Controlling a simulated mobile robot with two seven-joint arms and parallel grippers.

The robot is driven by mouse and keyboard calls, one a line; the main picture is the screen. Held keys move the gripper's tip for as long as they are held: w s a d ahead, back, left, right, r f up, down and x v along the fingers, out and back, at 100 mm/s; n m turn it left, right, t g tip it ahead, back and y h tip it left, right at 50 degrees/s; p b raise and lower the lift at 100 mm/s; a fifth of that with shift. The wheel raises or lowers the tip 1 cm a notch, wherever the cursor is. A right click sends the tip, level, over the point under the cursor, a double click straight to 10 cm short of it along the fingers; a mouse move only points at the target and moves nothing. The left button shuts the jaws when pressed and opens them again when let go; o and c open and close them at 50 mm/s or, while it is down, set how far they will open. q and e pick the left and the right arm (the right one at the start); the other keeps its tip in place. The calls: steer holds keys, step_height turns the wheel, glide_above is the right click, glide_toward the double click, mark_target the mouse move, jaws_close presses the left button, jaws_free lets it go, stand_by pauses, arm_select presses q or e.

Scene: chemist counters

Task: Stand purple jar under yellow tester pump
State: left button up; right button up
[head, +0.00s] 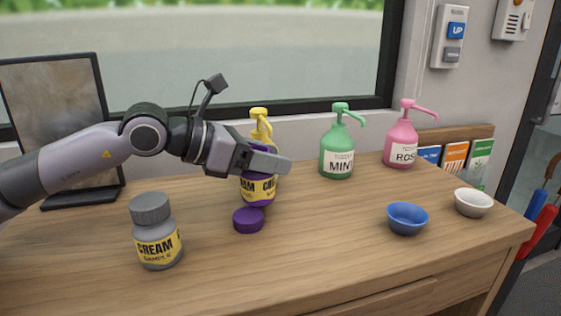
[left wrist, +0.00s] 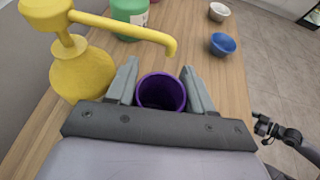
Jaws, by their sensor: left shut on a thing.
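The purple jar (head: 258,192) has a yellow label and no lid on it; the left wrist view looks into its open mouth (left wrist: 162,92). My left gripper (head: 268,163) is shut on the jar near its top, with one finger on each side in the left wrist view (left wrist: 160,85). The jar looks upright; I cannot tell whether its base touches the counter. The yellow tester pump (head: 259,122) stands just behind it. In the left wrist view the pump's spout (left wrist: 168,44) ends near the jar's far rim.
A purple lid (head: 248,220) lies in front of the jar. A grey cream jar (head: 156,235) stands at front left. Green (head: 338,150) and pink (head: 401,140) pumps stand to the right. Blue (head: 407,218) and white (head: 473,203) bowls sit near the right edge.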

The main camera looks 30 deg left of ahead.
arm_select(q)
steer(key=shift+w+d, duration=0.3)
steer(key=shift+d, duration=0.05)
steer(key=shift+w+d+f, duration=0.2)
steer(key=shift+w+f, duration=0.15)
steer(key=shift+f, duration=0.1)
steer(key=shift+w+d+f, duration=0.15)
steer(key=shift+w+f, duration=0.2)
steer(key=shift+f, duration=0.1)
steer(key=shift+f, duration=0.2)
steer(key=o, duration=1.1)
steer(key=shift+r, duration=0.1)
